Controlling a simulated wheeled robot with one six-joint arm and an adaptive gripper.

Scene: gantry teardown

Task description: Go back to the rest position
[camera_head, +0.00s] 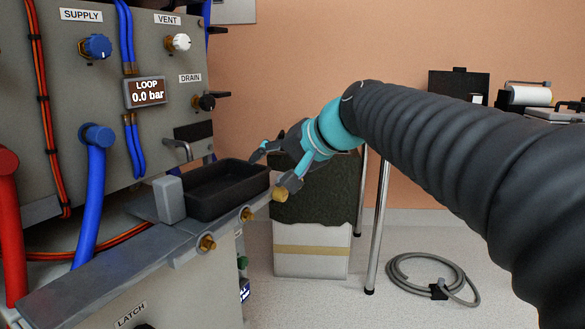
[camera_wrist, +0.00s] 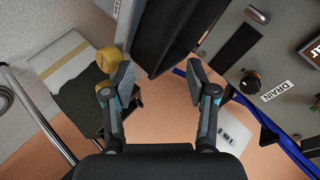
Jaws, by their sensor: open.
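My gripper (camera_head: 275,167) is at the end of my outstretched arm, beside the right end of the black tray (camera_head: 228,188) on the ledge of the grey panel. In the wrist view my gripper (camera_wrist: 160,85) shows two fingers spread wide with nothing held between them. The black tray (camera_wrist: 172,35) shows beyond the fingertips there. A brass knob (camera_wrist: 108,59) is close to the left finger in the wrist view; I cannot tell whether they touch. The brass knob also shows in the head view (camera_head: 279,194), just below a finger.
The panel carries a blue SUPPLY knob (camera_head: 95,46), a white VENT knob (camera_head: 179,42), a black DRAIN knob (camera_head: 206,102) and a LOOP display (camera_head: 147,92) reading 0.0 bar. A white box with a dark cover (camera_head: 311,250) stands behind my gripper. A grey hose (camera_head: 408,278) lies on the floor.

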